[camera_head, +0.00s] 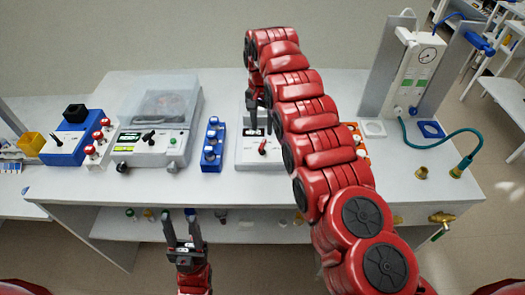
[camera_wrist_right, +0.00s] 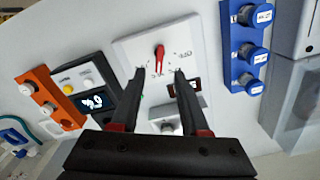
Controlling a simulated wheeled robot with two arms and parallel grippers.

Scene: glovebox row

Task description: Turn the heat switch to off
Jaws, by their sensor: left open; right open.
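A red lever switch (camera_head: 262,147), which I take for the heat switch, sits on a white panel device (camera_head: 245,160) at the middle of the bench. In the right wrist view the red lever (camera_wrist_right: 159,55) points roughly along the picture's vertical, with small marks around it that I cannot read surely. My right gripper (camera_wrist_right: 157,74) is open, its fingertips on either side below the lever in that view, with nothing between them. In the head view the right gripper (camera_head: 257,106) hangs over the device. My left gripper (camera_head: 182,224) is open and empty in front of the bench.
A blue rack (camera_head: 213,146) and a centrifuge-like machine (camera_head: 157,120) with a black lever stand to the left. An orange rack (camera_wrist_right: 50,96) and a dark display unit (camera_wrist_right: 97,85) are on the device's other side. A gauge column (camera_head: 415,75) stands at right.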

